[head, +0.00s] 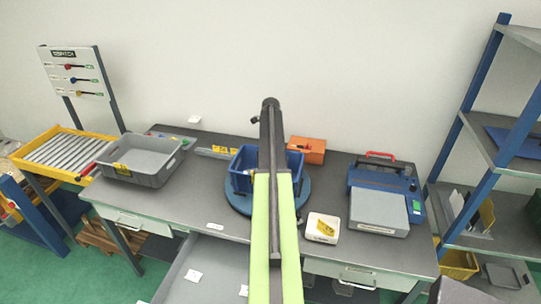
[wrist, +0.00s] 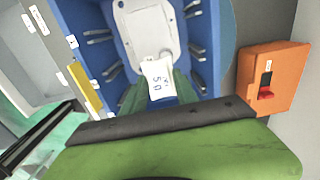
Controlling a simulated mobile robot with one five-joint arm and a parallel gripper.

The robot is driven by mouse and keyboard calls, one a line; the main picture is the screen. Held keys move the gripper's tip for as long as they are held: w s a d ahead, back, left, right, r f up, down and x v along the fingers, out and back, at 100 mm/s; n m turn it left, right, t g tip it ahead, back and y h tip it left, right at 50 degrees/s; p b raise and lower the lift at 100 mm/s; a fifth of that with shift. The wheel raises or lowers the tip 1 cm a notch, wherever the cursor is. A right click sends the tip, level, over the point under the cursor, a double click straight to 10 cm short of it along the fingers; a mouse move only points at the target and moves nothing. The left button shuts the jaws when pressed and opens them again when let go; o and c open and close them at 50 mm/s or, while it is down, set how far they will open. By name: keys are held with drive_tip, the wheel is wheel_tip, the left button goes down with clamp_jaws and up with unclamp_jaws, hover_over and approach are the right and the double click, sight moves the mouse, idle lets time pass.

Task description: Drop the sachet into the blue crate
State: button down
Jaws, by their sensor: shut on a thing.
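The blue crate (head: 296,161) stands on a round blue base on the workbench, partly hidden by my arm in the head view. In the wrist view the blue crate (wrist: 205,45) lies straight ahead, with slotted walls and a pale panel inside. The sachet (wrist: 160,80) is small and white with dark print. My gripper (wrist: 157,92) is shut on the sachet, which appears in front of the crate's interior. The gap between the sachet and the crate floor cannot be judged. The gripper is hidden behind my arm in the head view.
An orange box (head: 308,148) stands close to the crate's right. A grey bin (head: 143,178) is at the bench's left, and a blue case (head: 385,190) at its right. A small white-and-yellow box (head: 322,228) sits near the front edge. Blue-framed shelving (head: 480,120) stands at far right.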

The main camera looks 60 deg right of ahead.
drive_tip(key=shift+r, duration=0.1)
drive_tip(key=c, duration=0.9)
unclamp_jaws()
drive_tip(key=shift+o, duration=0.2)
wheel_tip(320, 180, up, 17)
drive_tip(key=p, duration=1.7)
drive_tip(key=shift+r, duration=0.15)
